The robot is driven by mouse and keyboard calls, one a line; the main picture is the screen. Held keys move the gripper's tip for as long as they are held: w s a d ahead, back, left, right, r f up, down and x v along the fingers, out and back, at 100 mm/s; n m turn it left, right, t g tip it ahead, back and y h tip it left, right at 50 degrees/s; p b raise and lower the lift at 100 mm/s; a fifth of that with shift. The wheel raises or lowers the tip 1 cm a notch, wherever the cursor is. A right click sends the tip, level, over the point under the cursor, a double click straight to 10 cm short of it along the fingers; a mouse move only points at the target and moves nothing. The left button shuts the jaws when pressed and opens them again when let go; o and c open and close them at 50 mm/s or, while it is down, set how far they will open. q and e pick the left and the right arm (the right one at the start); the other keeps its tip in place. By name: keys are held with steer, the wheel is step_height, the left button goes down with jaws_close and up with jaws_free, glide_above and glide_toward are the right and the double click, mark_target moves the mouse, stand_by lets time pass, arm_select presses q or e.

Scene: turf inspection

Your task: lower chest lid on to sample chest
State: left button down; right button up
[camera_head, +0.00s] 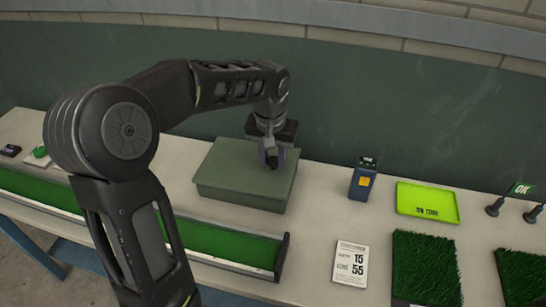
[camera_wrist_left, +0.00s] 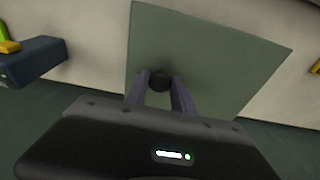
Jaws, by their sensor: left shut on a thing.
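The grey-green chest lid (camera_head: 235,160) covers the top of the sample chest (camera_head: 238,198) on the bench. The lid looks level and lined up with the chest; I cannot tell whether a thin gap is left between them. My left gripper (camera_head: 271,160) points down at the lid's far right part. In the left wrist view the lid (camera_wrist_left: 215,50) spreads below the gripper, and the two fingers (camera_wrist_left: 160,92) are shut on its dark round knob (camera_wrist_left: 160,80). The chest body is hidden there. My right gripper is not in view.
A blue device (camera_head: 363,180) and a lime tray (camera_head: 427,202) stand right of the chest. A white card (camera_head: 350,263) and turf squares (camera_head: 425,268) lie nearer. A long trough with green turf (camera_head: 215,240) runs along the front. A wall (camera_head: 400,110) rises behind.

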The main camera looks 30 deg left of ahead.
arm_select(q)
steer(key=shift+f, duration=0.2)
stand_by(0.5)
steer(key=c, duration=1)
jaws_free()
steer(key=r, duration=0.5)
steer(key=s+r, duration=0.1)
steer(key=r, duration=0.1)
steer(key=shift+s+d+r+b, duration=0.1)
steer(key=shift+d+r+b, duration=0.1)
steer(key=shift+r+b, duration=0.15)
